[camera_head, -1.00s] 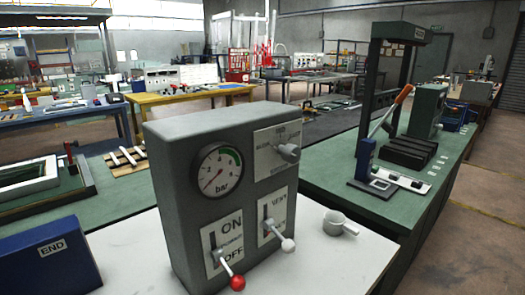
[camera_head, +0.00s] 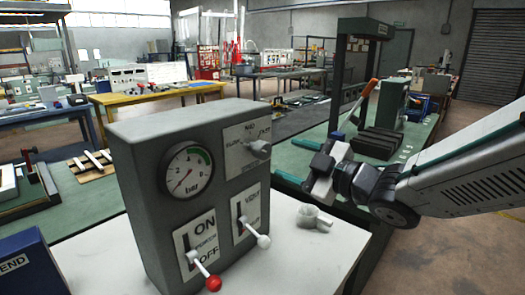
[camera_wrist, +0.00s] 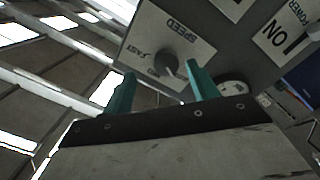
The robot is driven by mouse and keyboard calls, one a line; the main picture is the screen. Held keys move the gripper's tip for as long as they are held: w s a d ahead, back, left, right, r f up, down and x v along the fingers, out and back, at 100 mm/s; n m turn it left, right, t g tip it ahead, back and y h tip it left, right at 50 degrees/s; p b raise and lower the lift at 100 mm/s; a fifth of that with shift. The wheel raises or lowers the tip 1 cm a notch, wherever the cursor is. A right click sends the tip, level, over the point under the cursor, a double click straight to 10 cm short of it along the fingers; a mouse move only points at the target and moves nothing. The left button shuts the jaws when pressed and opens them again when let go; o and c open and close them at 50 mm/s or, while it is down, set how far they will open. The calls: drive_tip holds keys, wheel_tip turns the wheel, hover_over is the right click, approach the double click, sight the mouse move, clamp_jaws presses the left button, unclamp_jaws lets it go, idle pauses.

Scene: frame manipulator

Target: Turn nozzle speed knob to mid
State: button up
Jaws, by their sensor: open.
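The nozzle speed knob (camera_head: 260,149) is a small grey knob on a pale label plate at the upper right of the grey control box's front. In the wrist view the knob (camera_wrist: 166,66) sits on a plate marked SPEED, FAST and MID, all upside down. My gripper (camera_head: 326,158) is to the right of the knob in the head view, apart from it. In the wrist view its two teal fingers (camera_wrist: 160,70) are spread, and the knob appears between their tips. The gripper is empty. The knob's exact pointer direction is hard to tell.
The grey control box (camera_head: 140,165) also carries a pressure gauge (camera_head: 187,170), a red-tipped ON/OFF lever (camera_head: 213,283) and a white-tipped lever (camera_head: 263,241). A blue END box (camera_head: 25,268) is at lower left.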

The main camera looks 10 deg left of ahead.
sight(267, 152)
drive_tip(key=shift+n+g+y, duration=0.3)
drive_tip(key=shift+n+y, duration=0.1)
drive_tip(key=x, duration=0.5)
drive_tip(key=s+x, duration=0.1)
drive_tip(key=x, duration=0.2)
drive_tip(key=shift+w+a, duration=0.15)
drive_tip(key=shift+a, duration=0.25)
drive_tip(key=shift+r, duration=0.1)
drive_tip(key=c, duration=1)
